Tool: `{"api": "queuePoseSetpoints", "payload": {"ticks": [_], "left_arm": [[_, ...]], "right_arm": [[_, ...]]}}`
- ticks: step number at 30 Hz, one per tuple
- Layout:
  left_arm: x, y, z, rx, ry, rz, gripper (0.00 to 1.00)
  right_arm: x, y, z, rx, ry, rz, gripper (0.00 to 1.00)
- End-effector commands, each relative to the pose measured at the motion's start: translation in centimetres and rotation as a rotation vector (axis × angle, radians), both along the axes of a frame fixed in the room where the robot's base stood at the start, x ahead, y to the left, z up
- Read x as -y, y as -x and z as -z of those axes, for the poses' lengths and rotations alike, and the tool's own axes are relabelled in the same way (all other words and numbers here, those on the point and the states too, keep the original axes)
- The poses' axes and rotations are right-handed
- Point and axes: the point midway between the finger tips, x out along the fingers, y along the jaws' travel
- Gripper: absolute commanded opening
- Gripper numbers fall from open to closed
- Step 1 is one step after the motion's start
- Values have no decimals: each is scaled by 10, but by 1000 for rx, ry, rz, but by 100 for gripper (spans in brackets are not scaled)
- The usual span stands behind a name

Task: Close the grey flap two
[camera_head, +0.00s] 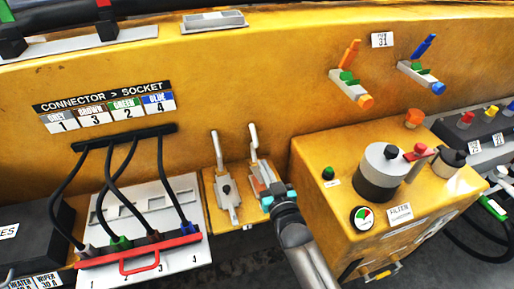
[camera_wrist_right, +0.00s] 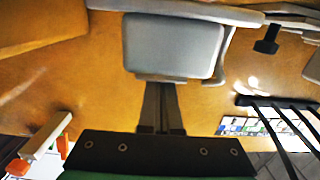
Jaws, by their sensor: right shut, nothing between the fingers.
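A grey rounded plate (camera_wrist_right: 172,50), which looks like a flap, hangs in a paler grey frame at the top middle of the right wrist view. In the head view a pale grey unit (camera_head: 212,21) sits on the upper edge of the yellow casting; it may be the same one. No number shows on it, and I cannot tell how far it is open. My right gripper (camera_wrist_right: 162,88) is shut and empty, its fingers pointing at the plate's lower edge. In the head view my right gripper (camera_head: 270,190) covers part of the second lever unit. My left gripper is out of view.
Two grey lever units (camera_head: 228,190) stand at the middle. A connector board (camera_head: 145,215) with several cables is on the left. A yellow box (camera_head: 400,190) with knobs stands on the right, below two coloured levers (camera_head: 352,86). The casting face between is clear.

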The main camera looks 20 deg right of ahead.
Motion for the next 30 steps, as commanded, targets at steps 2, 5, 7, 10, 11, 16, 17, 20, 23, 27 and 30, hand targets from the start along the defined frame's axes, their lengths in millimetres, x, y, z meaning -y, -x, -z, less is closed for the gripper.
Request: {"api": "queuePoseSetpoints", "payload": {"ticks": [2, 5, 7, 10, 11, 16, 17, 20, 23, 27, 30], "left_arm": [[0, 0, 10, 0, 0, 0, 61], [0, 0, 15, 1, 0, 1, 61], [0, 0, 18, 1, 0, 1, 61], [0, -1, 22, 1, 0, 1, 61], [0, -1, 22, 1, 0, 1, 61], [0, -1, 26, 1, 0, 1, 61], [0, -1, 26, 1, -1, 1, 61], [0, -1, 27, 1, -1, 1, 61], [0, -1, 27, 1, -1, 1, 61], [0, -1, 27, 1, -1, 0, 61], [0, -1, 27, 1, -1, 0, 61]], "right_arm": [[0, 3, 7, 28, -2, 1, 0], [0, 5, 10, 65, -2, 1, 0], [1, 7, 10, 68, -2, 1, 0], [0, 9, 13, 67, -2, 1, 0], [1, 9, 13, 67, -2, 1, 0], [1, 12, 17, 66, -2, 1, 0], [1, 12, 17, 65, -2, 1, 0], [1, 13, 18, 65, -2, 1, 0], [1, 13, 18, 65, -2, 1, 0], [1, 13, 18, 65, -2, 1, 0], [1, 13, 18, 65, -2, 1, 0]]}}
